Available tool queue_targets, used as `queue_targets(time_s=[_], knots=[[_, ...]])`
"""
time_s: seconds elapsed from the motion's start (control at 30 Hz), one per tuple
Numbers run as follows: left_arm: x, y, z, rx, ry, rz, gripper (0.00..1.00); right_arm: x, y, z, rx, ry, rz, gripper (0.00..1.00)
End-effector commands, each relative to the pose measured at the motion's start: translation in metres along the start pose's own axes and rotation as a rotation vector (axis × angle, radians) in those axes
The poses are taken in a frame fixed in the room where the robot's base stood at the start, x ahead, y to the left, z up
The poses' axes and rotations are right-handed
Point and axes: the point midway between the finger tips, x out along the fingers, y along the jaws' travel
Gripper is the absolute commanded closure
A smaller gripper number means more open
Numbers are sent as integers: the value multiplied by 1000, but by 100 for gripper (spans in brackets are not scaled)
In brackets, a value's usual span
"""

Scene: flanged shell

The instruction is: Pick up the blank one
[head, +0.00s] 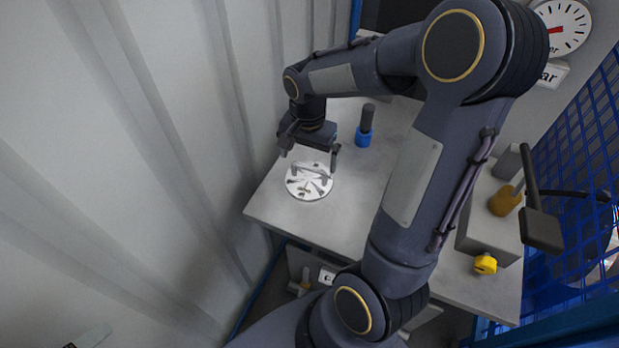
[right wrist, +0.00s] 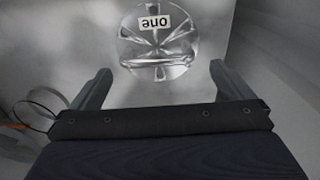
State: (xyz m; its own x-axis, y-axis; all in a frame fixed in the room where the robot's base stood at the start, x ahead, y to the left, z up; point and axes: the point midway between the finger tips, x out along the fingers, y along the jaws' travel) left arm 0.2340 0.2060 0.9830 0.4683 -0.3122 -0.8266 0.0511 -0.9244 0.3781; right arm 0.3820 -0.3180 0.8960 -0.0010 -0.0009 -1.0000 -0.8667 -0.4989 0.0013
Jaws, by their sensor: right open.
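The blank is a round, pale, shiny disc (head: 309,186) with raised ribs, lying flat on the grey table near its left edge. In the right wrist view the disc (right wrist: 158,45) carries a white label reading "one", upside down there. My right gripper (head: 310,156) is open and empty, its fingers pointing down just behind the disc in the head view. In the right wrist view the disc lies ahead of my right gripper (right wrist: 159,72), between the lines of its two fingers, apart from both. A small grey piece at the head view's lower left looks like my left gripper (head: 92,338); its jaws are not clear.
A dark cylinder with a blue base (head: 363,136) stands behind and right of the disc. A grey block (head: 484,222) with an amber-brown part (head: 504,201) and a yellow piece (head: 485,264) are at the right. Corrugated wall (head: 150,150) rises at the left; blue mesh (head: 585,150) at the right.

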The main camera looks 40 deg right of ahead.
Motion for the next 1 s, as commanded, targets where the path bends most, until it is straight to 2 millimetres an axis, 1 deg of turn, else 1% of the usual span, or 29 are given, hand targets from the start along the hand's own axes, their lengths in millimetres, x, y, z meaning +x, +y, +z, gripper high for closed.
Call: queue_targets(time_s=[0.23, 0.33, 0.43, 0.63, 0.67, 1.0], knots=[[-1, 0, 0, 0, 0, 0, 0, 36, 6, 6, 0, -4, 3, 0], [0, 0, 0, 0, 0, 0, 0, 48, 5, 5, -1, -2, 2, 0], [0, 0, 0, 0, 0, 0, 0, 52, 5, 5, -2, 0, 0, 0], [0, 0, 0, 0, 0, 0, 0, 52, 4, 5, -2, 0, -1, 0], [0, 0, 0, 0, 0, 0, 0, 52, 4, 5, -1, 0, -1, 3], [0, 0, 0, 0, 0, 0, 0, 52, 4, 5, -1, 0, -1, 47]])
